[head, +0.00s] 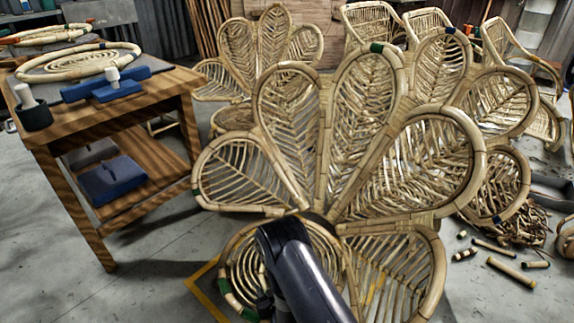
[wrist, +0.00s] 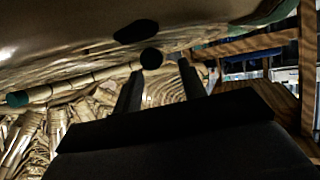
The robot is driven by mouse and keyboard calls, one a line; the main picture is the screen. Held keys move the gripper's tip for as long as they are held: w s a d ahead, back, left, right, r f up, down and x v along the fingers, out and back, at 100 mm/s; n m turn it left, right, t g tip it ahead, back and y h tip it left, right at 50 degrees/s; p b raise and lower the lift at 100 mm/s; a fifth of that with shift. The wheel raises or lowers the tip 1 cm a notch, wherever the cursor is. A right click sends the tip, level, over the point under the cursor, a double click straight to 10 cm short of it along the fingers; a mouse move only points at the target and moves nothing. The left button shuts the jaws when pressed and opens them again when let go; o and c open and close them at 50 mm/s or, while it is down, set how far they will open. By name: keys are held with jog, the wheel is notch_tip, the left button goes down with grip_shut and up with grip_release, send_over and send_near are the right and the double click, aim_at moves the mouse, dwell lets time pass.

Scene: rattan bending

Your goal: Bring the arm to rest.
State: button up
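My dark arm (head: 295,275) rises from the bottom edge of the head view, in front of the round coiled seat of a large rattan chair (head: 357,125). My gripper's fingers are not clear in that view. In the wrist view, my gripper (wrist: 159,66) shows as two dark fingers spread apart. A small dark round shape (wrist: 151,58) shows between the fingertips; I cannot tell what it is. I see nothing clearly held. Rattan strips and a wrapped pole (wrist: 80,85) lie beyond the fingers.
A wooden workbench (head: 118,215) stands at left, with a rattan ring (head: 68,67) and blue clamps (head: 110,88) on top. More rattan chairs (head: 262,45) stand behind. Cut rattan pieces (head: 511,272) lie on the floor at right. Open floor lies at lower left.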

jog(key=d+r+m+h+p, duration=0.1)
jog(key=d+r+p, duration=0.5)
jog(key=r+p, duration=0.6)
jog(key=d+r+m+t+h+p, duration=0.1)
jog(key=d+r+p, duration=0.6)
jog(key=r, duration=2.1)
jog(key=d+r+m+h+p, duration=0.2)
jog(key=d+r+p, duration=0.5)
jog(key=r+p, duration=0.9)
jog(key=shift+s+r+m+h+p, duration=0.3)
jog(key=shift+r+h+p, duration=0.15)
jog(key=shift+r, duration=1.85)
